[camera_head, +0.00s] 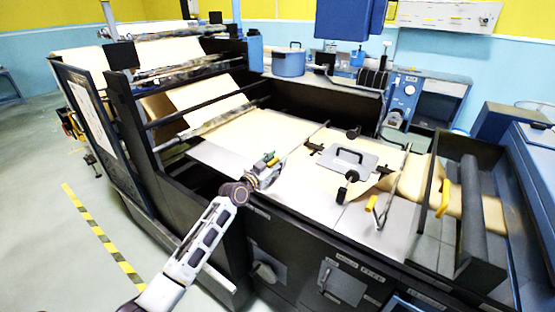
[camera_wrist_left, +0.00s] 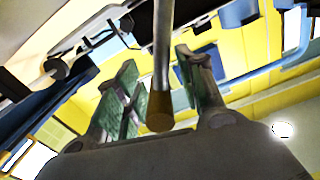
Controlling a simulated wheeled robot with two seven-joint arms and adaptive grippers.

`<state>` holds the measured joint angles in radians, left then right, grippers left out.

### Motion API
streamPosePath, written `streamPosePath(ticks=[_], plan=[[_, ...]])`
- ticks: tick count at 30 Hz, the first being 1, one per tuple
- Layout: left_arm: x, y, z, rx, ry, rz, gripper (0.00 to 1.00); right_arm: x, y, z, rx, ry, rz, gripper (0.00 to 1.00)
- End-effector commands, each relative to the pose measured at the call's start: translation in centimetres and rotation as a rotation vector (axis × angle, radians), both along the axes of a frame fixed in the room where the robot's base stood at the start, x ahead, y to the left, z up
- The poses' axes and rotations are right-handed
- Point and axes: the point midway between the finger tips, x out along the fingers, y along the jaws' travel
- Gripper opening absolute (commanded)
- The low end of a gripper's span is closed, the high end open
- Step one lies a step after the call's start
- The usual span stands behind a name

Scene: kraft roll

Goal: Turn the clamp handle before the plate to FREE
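The metal plate (camera_head: 338,176) with a black grip lies on the kraft paper, with dark knobs around it. A black knob (camera_head: 347,187) stands at its near side. On the front panel is a small lever (camera_head: 325,278) with a label strip above it, too small to read surely. I cannot tell which is the clamp handle. My left gripper (camera_head: 268,166) is at the left of the plate, by the end of a long thin rod (camera_head: 305,139). In the left wrist view the gripper (camera_wrist_left: 160,95) is open, with a brown-tipped rod (camera_wrist_left: 162,60) between its fingers, apart from both. My right gripper is not in view.
A dark roller (camera_head: 471,205) lies farther right. A round knob (camera_head: 265,272) is on the front panel. Paper rollers and a tall side frame (camera_head: 105,120) stand left.

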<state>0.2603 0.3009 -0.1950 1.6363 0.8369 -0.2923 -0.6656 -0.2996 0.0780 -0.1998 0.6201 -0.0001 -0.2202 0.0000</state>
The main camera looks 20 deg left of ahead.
Motion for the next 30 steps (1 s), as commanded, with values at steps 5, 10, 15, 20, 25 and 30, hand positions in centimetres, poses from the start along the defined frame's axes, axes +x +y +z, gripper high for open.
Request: streamPosePath(ticks=[5, 10, 15, 20, 25, 30], plan=[[0.79, -0.32, 0.01, 0.0, 0.001, 0.0, 0.39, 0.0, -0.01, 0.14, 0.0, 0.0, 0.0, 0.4], [1.01, -0.41, 0.04, 0.001, 0.0, 0.0, 0.39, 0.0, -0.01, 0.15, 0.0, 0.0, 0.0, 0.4], [1.01, -0.41, 0.02, 0.001, 0.0, 0.0, 0.39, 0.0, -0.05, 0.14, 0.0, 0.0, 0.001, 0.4], [1.01, -0.39, 0.02, 0.001, 0.0, 0.0, 0.26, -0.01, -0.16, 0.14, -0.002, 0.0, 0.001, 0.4], [1.0, -0.39, 0.02, 0.001, 0.0, 0.0, 0.04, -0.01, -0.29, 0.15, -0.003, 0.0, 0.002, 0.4], [1.0, -0.38, 0.0, 0.001, 0.0, 0.0, 0.0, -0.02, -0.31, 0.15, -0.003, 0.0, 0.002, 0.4]])
